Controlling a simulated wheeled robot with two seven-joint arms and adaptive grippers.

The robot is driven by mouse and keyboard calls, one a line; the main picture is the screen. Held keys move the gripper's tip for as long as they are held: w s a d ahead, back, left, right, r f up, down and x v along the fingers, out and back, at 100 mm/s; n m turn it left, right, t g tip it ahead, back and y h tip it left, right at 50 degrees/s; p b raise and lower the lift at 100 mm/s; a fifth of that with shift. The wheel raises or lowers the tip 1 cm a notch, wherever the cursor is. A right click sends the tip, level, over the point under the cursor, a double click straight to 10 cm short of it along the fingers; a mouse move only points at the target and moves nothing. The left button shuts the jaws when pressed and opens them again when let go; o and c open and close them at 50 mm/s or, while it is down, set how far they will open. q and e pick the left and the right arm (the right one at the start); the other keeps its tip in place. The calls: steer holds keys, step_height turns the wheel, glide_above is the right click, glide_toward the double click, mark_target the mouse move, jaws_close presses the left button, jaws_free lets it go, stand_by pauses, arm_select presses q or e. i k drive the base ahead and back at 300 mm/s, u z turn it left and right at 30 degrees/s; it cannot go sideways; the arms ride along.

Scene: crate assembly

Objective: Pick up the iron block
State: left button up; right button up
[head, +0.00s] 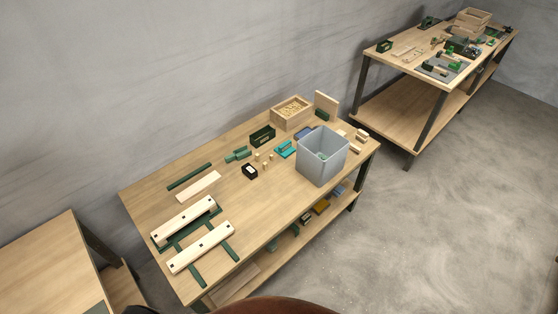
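No block can be made out as iron for certain at this size. A small dark block with a pale top (249,171) sits near the middle of the workbench (150,203). A dark green-black box (262,137) stands behind it, towards the bench's back edge. Neither of my grippers is in view, so nothing shows in their hold.
A grey bin (322,160) stands at the bench's right front. Behind it are a wooden box (291,112) of small pieces and an upright board (326,104). Pale drilled beams (201,247) lie on green bars at the left. Another loaded bench (400,55) stands far right.

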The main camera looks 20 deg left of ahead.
mark_target(249, 170)
steer(key=i, duration=0.95)
steer(key=u, duration=0.25)
